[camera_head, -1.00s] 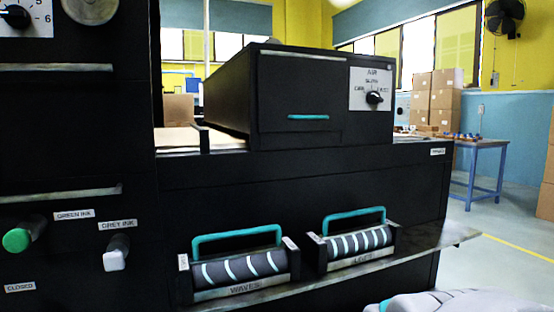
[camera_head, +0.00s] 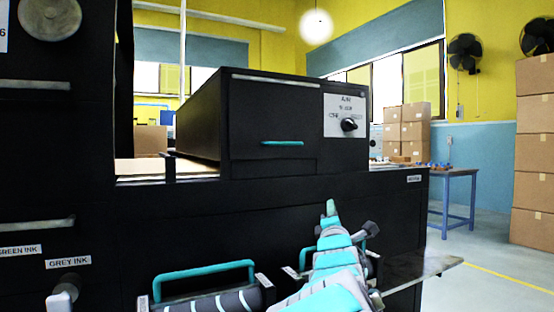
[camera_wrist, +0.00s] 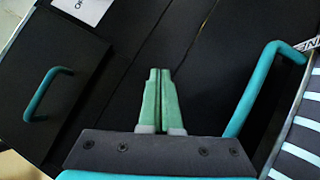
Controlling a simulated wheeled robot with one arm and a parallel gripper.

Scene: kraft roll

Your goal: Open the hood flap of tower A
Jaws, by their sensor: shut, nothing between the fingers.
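A black hood box (camera_head: 270,112) stands on the black machine in the head view. Its front flap has a short teal handle (camera_head: 283,143) and looks shut. The wrist view also shows a black panel (camera_wrist: 75,75) with a teal handle (camera_wrist: 42,95) at the left, apparently this flap. No tower A label is readable. My gripper (camera_head: 331,207) is low and right of the flap handle in the head view, in front of the machine. In the wrist view its green fingers (camera_wrist: 158,75) are together and empty, apart from both visible handles.
A striped roller with a teal handle (camera_head: 205,272) sits on the front shelf. Another roller handle (camera_wrist: 260,85) is close right of my fingers. A dial plate (camera_head: 346,122) is right of the flap. The left tower (camera_head: 50,150) has knobs and pale bars. Floor is free at right.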

